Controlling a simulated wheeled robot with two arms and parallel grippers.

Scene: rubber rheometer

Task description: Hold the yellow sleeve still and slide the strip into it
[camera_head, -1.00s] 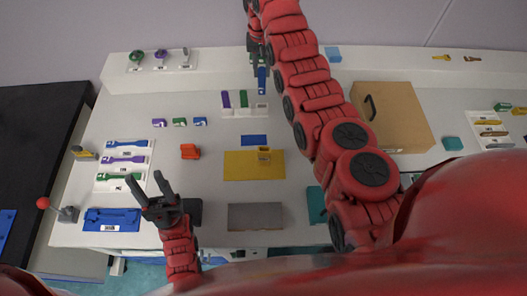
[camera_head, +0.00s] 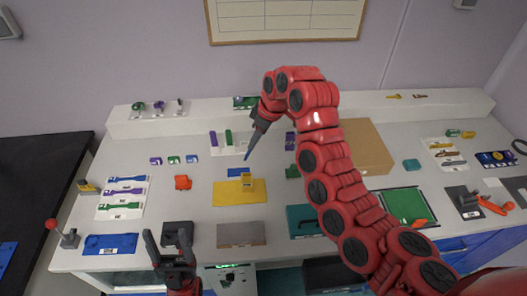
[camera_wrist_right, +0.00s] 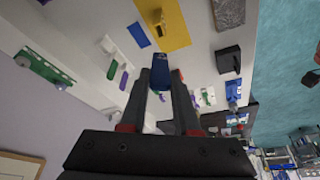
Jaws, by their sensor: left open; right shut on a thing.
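The yellow sleeve (camera_head: 248,184) stands on the yellow mat (camera_head: 226,194) in the middle of the table. It also shows at the top of the right wrist view (camera_wrist_right: 157,18). My right gripper (camera_head: 261,124) is shut on the blue strip (camera_head: 253,145), which slants down toward the front left, above and behind the sleeve and apart from it. In the right wrist view the strip (camera_wrist_right: 142,62) shows at the fingertips, its end toward the sleeve. My left gripper (camera_head: 169,245) is open and empty near the table's front edge, to the left of and in front of the sleeve.
A white holder (camera_head: 238,150) with purple and green strips lies behind the mat, beside a flat blue square (camera_head: 238,171). A grey block (camera_head: 241,234) lies in front. An orange piece (camera_head: 182,182) lies to the left. A brown box (camera_head: 366,148) stands at the right.

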